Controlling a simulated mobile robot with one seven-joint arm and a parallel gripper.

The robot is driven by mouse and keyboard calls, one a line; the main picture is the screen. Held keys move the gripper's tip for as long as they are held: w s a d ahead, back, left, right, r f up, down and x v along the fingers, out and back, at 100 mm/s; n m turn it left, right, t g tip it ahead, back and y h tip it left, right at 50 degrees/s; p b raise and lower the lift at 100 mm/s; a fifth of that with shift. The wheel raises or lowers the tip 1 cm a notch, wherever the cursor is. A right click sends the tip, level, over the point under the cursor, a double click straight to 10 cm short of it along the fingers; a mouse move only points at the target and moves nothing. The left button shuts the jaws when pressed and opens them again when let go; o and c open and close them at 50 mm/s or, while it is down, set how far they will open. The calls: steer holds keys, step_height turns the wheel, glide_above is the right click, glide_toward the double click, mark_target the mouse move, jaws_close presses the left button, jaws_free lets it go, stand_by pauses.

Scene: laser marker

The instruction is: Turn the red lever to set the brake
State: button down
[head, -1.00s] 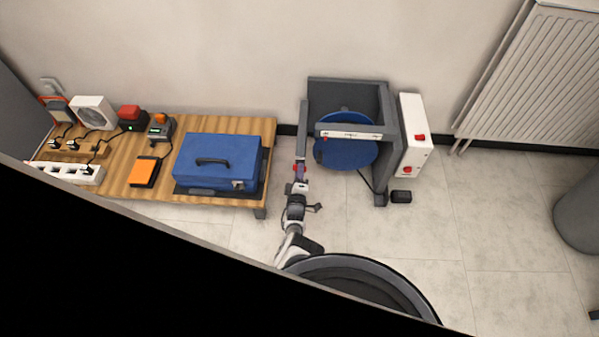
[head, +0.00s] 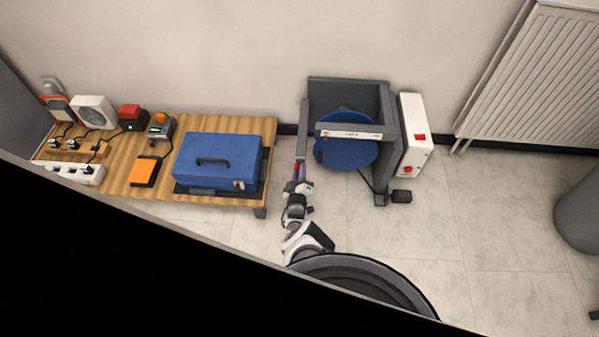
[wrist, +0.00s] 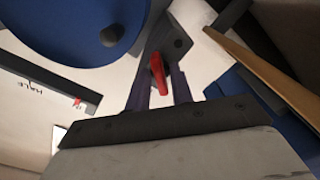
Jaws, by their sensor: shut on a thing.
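The red lever (wrist: 157,72) stands between the two dark fingers of my gripper (wrist: 161,85) in the wrist view. The fingers are shut on it. The lever sits on a dark grey mount (wrist: 178,42). In the head view, the lever shows as a small red spot (head: 297,167) at the left side of the grey frame (head: 345,83), with my gripper (head: 299,175) at it. The lever's exact angle is hard to tell there.
A blue disc (head: 345,155) sits in the frame behind a labelled grey bar (head: 365,134); the disc also shows in the wrist view (wrist: 60,25). A white box (head: 412,120) is on the right. A wooden table (head: 225,123) with a blue case (head: 215,165) stands left.

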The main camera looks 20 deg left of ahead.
steer(key=shift+w+m, duration=0.1)
steer(key=shift+m, duration=3.8)
steer(key=c, duration=1.5)
jaws_free()
